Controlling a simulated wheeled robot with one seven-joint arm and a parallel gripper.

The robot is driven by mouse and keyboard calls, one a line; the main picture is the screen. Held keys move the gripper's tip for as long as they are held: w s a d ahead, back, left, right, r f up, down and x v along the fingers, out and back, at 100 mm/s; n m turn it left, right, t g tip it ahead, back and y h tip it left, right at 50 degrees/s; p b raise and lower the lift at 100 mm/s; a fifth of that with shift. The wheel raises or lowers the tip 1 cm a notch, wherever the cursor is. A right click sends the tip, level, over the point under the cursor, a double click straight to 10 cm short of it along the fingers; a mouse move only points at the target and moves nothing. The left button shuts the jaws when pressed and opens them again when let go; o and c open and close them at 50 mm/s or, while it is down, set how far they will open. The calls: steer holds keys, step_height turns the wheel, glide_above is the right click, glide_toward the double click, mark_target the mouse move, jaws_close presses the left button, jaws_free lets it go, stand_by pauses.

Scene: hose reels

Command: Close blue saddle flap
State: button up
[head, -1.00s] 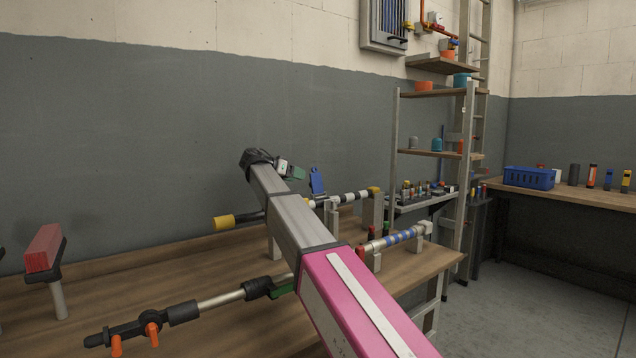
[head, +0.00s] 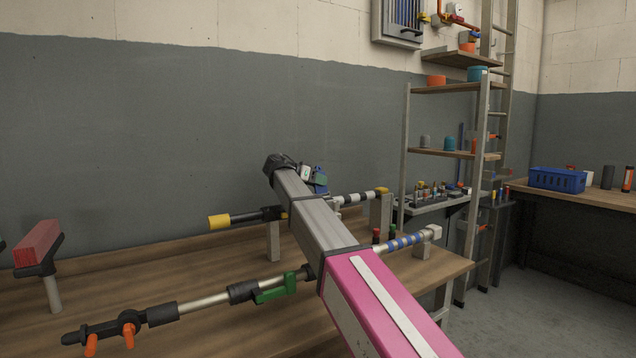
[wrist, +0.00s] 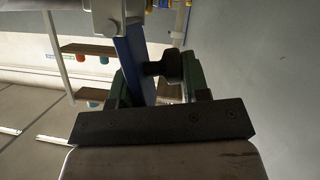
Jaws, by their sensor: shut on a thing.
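The blue saddle flap (head: 320,170) stands up above the bench's rear row in the head view, mostly covered by my gripper and arm. In the wrist view the flap (wrist: 130,58) is a long blue strip between the fingers. My gripper (head: 314,180) reaches it from the left. In the wrist view my gripper (wrist: 152,78) has green fingers with a dark pad against the strip, and it is shut on the flap. The flap's hinge and saddle are hidden behind my arm in the head view.
A front pole with a green clamp (head: 275,290) and orange knobs lies along the bench (head: 190,268). A yellow-ended rod (head: 220,222) runs behind it. A red block on a stand (head: 38,243) is at left. Shelves and a blue basket (head: 557,180) are at right.

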steer(key=shift+w+a, duration=0.15)
steer(key=shift+w, duration=0.1)
jaws_close()
steer(key=shift+c, duration=1)
jaws_free()
steer(key=m+t, duration=0.1)
steer(key=s+d+m+y, duration=0.1)
steer(key=shift+s+r+m+t, duration=0.25)
steer(key=shift+r+m+t, duration=0.05)
steer(key=shift+r+t, duration=0.1)
steer(key=shift+s+d+r+m+t+y, duration=0.1)
steer(key=shift+s+d+m+t+y, duration=0.2)
steer(key=shift+s+m+t+y, duration=0.45)
steer(key=m+t, duration=0.1)
steer(key=s+d+m, duration=0.1)
steer(key=m, duration=0.1)
steer(key=shift+s+m+t, duration=0.1)
steer(key=shift+m+t, duration=0.15)
steer(key=shift+t, duration=0.1)
steer(key=shift+s+d+f+m+t+y, duration=0.15)
steer(key=shift+s+d+f+m+t, duration=0.2)
steer(key=shift+m, duration=0.35)
steer(key=shift+s+d+f+m+t+y, duration=0.15)
steer(key=shift+m+t, duration=0.3)
steer(key=shift+m, duration=0.25)
steer(key=shift+r, duration=0.1)
